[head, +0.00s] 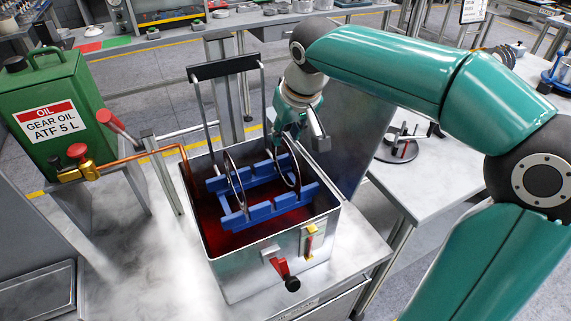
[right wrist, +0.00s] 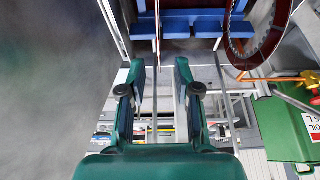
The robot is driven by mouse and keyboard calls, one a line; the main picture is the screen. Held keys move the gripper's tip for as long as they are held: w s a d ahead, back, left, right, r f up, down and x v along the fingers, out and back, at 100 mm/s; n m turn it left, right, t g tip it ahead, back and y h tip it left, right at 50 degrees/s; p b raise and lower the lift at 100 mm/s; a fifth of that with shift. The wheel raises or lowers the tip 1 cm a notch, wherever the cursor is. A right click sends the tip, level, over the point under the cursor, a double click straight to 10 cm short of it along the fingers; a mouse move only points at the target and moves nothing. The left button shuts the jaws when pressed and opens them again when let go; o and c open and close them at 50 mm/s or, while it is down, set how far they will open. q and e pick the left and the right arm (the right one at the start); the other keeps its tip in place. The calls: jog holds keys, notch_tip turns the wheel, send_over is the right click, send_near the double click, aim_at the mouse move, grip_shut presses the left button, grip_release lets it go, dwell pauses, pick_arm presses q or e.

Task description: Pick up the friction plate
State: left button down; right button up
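Two thin ring-shaped plates stand upright in a blue rack (head: 261,208) inside a metal oil bath (head: 272,248). One is the left plate (head: 234,181), the other the right plate (head: 297,172); I cannot tell for sure which is the friction plate. My right gripper (head: 285,140) is at the top of the right plate. In the right wrist view my gripper (right wrist: 159,70) is open, with a thin plate edge (right wrist: 156,35) showing between the fingertips, not clamped. A brown-faced ring (right wrist: 258,62) shows to its right. My left gripper is not in view.
The rack's tall handle (head: 222,67) rises beside my right gripper. A green oil can (head: 50,115), a copper pipe (head: 140,155) and a red valve lever (head: 118,128) stand left. A red-handled lever (head: 286,272) is on the bath's front. A side table (head: 450,170) lies right.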

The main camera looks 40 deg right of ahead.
aim_at(285, 141)
jog(key=x, duration=0.3)
jog(key=shift+f, duration=0.25)
jog(key=shift+s, duration=0.1)
grip_shut()
